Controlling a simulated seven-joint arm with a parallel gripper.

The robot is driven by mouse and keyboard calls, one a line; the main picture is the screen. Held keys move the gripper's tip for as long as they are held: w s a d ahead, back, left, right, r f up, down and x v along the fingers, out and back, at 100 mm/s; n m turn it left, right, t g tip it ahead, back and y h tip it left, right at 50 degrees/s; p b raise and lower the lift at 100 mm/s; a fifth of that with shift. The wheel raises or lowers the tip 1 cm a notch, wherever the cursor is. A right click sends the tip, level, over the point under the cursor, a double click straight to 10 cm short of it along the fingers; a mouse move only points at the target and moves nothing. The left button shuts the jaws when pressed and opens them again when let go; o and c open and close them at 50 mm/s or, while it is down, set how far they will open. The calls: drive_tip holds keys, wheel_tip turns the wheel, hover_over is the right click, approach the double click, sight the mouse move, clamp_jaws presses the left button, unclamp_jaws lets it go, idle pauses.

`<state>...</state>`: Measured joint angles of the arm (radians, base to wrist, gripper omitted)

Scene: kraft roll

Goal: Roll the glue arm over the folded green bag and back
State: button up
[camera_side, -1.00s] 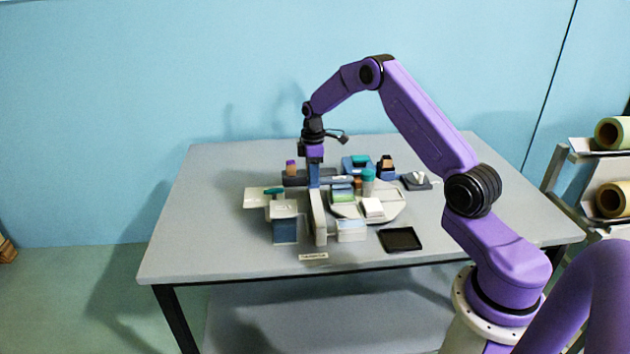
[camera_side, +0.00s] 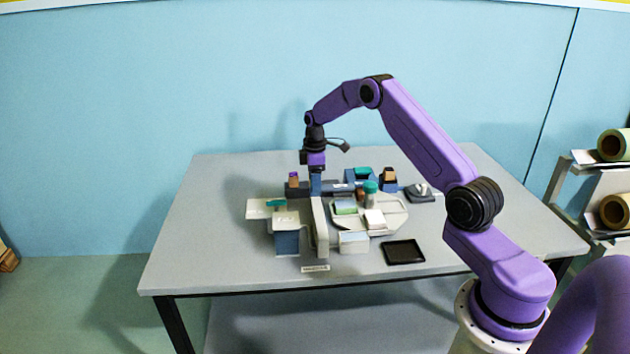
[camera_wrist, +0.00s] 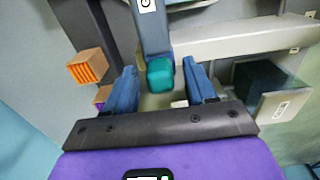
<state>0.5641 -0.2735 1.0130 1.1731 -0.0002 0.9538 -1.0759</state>
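In the side view my gripper (camera_side: 316,172) points down at the back of the pale apparatus on the table. In the wrist view its two blue fingers (camera_wrist: 161,88) stand apart, with a teal knob (camera_wrist: 160,75) between them and narrow gaps visible on both sides. The knob is at the end of a blue-grey arm (camera_wrist: 152,32). A long pale bar (camera_side: 320,228), perhaps the glue arm, runs toward the front edge. A small light-green piece (camera_side: 345,208), perhaps the folded bag, lies on the rounded pale plate (camera_side: 395,218). Contact at the knob cannot be told.
A blue box with a pale top (camera_side: 286,242) stands left of the bar. A black tray (camera_side: 403,252) lies front right. An orange-brown block (camera_wrist: 87,66) is left of the fingers in the wrist view. The table's left side is clear.

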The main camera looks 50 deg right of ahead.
drive_tip(key=shift+r, duration=0.1)
wheel_tip(320, 180, up, 17)
drive_tip(key=shift+r, duration=0.15)
idle(0.4)
idle(0.5)
wheel_tip(320, 180, down, 18)
drive_tip(key=shift+r, duration=0.2)
idle(0.4)
clamp_jaws()
